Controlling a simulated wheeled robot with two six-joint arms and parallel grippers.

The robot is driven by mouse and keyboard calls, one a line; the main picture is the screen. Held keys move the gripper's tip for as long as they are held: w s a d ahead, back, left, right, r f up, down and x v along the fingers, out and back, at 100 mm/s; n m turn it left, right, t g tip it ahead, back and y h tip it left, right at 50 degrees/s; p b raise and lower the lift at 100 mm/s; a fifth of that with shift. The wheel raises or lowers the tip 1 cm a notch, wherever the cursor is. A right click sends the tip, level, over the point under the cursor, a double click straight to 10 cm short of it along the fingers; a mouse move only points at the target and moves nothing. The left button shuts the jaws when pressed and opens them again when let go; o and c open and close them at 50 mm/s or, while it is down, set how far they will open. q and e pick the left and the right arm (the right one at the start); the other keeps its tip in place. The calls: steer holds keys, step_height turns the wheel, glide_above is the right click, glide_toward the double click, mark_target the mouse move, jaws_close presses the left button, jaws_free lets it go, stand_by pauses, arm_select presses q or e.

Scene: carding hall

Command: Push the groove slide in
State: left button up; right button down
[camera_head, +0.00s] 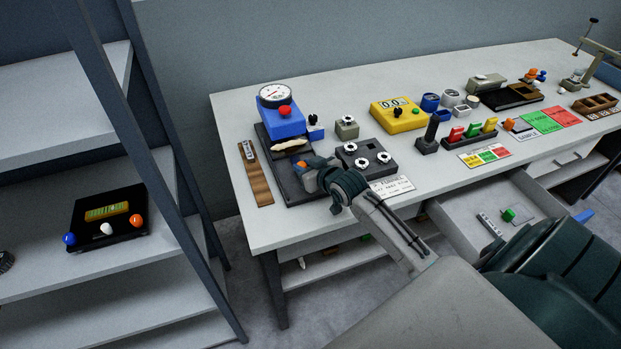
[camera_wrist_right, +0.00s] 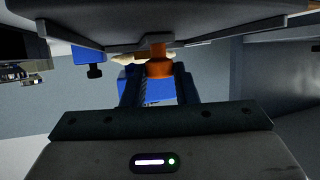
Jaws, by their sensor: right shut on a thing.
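The gauge device has a blue body (camera_head: 281,118) with a round dial and a red button, on a black base (camera_head: 295,188) at the table's left end. A pale fibre tuft (camera_head: 291,146) lies across the base in front of the blue body. My right gripper (camera_head: 311,167) is over the front of the base. In the right wrist view its fingers (camera_wrist_right: 159,88) are shut on an orange knob (camera_wrist_right: 158,67), which appears to be the groove slide's handle. The slide itself is mostly hidden by my gripper. My left gripper is not in view.
A wooden strip (camera_head: 256,175) lies left of the base. A dark block with round sockets (camera_head: 367,157) and a white label (camera_head: 391,185) are close on the right. A yellow meter (camera_head: 398,115) stands behind. An open drawer (camera_head: 480,210) juts out below the table.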

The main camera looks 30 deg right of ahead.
steer(key=shift+w+d+f, duration=0.1)
steer(key=shift+w+d, duration=0.05)
steer(key=shift+w, duration=0.45)
steer(key=shift+w+d, duration=0.15)
steer(key=shift+w, duration=0.45)
steer(key=shift+r, duration=0.3)
steer(key=c, duration=1.4)
jaws_free()
steer(key=shift+o, duration=1.3)
steer(key=shift+w, duration=0.15)
steer(key=shift+f, duration=0.2)
steer(key=shift+s+r+b, duration=0.2)
steer(key=shift+s+b, duration=0.15)
steer(key=shift+s, duration=0.25)
steer(key=b+v, duration=0.1)
steer(key=v, duration=0.8)
steer(key=shift+s+d+r, duration=0.1)
steer(key=shift+s+r, duration=0.05)
steer(key=shift+s, duration=0.05)
